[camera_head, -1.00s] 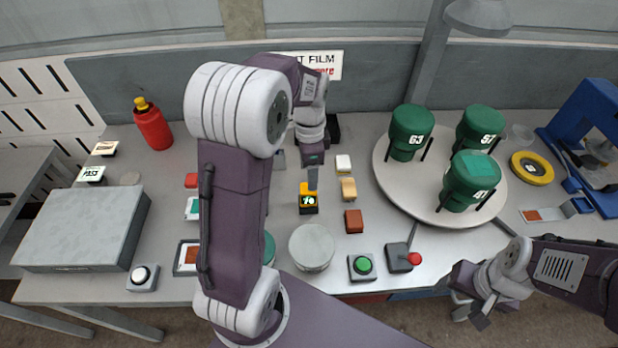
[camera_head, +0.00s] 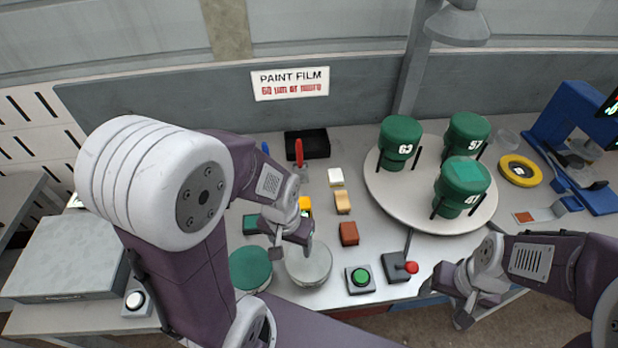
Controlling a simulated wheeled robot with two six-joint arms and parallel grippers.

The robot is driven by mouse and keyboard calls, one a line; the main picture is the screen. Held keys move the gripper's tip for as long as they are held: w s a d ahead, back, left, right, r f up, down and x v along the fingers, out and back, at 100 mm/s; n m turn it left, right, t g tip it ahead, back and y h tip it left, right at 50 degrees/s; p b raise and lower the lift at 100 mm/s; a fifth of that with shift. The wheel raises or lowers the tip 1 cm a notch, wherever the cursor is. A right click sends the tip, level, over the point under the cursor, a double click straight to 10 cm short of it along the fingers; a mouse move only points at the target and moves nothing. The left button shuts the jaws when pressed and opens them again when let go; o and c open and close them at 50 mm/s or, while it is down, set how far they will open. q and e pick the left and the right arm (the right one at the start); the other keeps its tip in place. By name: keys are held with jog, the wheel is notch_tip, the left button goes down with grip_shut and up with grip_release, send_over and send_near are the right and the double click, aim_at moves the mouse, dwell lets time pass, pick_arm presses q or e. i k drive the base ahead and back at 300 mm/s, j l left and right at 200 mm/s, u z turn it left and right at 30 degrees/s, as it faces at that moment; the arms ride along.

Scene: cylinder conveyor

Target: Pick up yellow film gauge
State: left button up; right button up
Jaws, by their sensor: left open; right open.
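The yellow film gauge (camera_head: 305,204) stands on the grey table left of the small coloured blocks. Only part of its yellow body shows, because my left gripper hides the rest. My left gripper (camera_head: 292,250) is open and points down, in front of the gauge on the near side. I see nothing between its fingers, and I cannot tell whether it touches anything. My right gripper (camera_head: 449,304) is open and empty at the table's front edge on the right, well away from the gauge.
White, tan and red-brown blocks (camera_head: 348,233) stand right of the gauge. A pale round disc (camera_head: 310,268) and green button box (camera_head: 360,279) lie nearer. A turntable (camera_head: 400,205) holds green pots. A black tray (camera_head: 308,143) and red-handled tool (camera_head: 299,152) lie behind.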

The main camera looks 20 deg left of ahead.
aim_at(304, 202)
jog(key=k+j+u, duration=0.1)
jog(key=j+u, duration=0.3)
jog(key=k+j+u, duration=0.1)
jog(key=j+u, duration=1)
jog(key=l, duration=0.35)
jog(key=k+l, duration=0.15)
jog(key=l, duration=0.2)
